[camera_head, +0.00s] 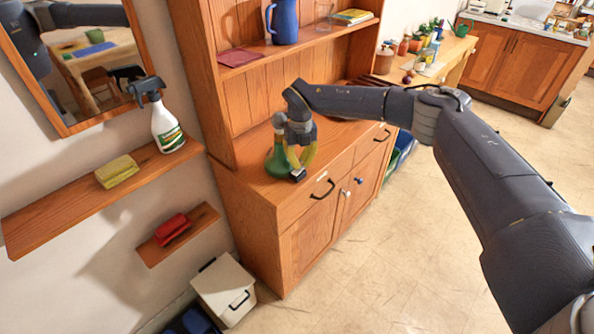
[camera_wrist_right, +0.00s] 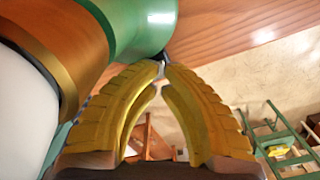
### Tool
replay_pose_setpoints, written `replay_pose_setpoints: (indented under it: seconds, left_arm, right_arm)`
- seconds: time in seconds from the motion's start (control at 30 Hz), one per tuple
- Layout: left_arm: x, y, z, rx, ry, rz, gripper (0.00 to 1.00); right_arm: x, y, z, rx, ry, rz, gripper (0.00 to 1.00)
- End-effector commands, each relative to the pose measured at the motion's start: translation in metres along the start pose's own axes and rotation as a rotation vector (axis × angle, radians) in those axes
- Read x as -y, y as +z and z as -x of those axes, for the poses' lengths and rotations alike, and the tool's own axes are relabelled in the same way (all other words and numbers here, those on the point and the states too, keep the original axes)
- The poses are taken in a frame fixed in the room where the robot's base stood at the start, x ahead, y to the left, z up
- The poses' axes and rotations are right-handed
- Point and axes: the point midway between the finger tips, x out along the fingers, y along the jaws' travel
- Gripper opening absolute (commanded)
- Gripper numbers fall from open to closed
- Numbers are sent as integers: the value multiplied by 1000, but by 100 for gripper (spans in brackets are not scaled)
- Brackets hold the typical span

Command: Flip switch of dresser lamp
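The dresser lamp (camera_head: 277,163) is green and stands on the wooden dresser's counter near its left end, partly hidden behind my right gripper. My right gripper (camera_head: 297,172) points down beside the lamp. Its yellow fingers (camera_wrist_right: 162,70) come together at the tips, just below a small dark piece at the green part's end. I cannot tell whether this piece is the switch or whether the tips touch it. My left gripper is not in view.
A blue pitcher (camera_head: 282,22) and a purple-red cloth (camera_head: 241,57) are on the dresser shelf above. A spray bottle (camera_head: 166,125) and a yellow sponge (camera_head: 117,172) sit on the left wall shelf. The counter right of the gripper looks mostly clear.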

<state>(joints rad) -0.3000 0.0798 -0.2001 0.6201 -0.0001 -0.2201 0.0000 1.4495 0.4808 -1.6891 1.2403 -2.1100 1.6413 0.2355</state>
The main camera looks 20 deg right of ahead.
Motion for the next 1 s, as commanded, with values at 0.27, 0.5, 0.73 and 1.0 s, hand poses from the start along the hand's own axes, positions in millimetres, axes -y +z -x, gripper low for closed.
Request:
replay_pose_setpoints:
  seconds: [0.27,0.5,0.73,1.0]
  left_arm:
    - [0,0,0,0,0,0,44]
    - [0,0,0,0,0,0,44]
    - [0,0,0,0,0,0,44]
    - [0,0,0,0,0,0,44]
  right_arm:
    - [0,1,20,2,1,0,0]
    - [0,0,36,1,1,-1,0]
    - [0,0,47,1,1,0,0]
    - [0,0,49,0,1,0,0]
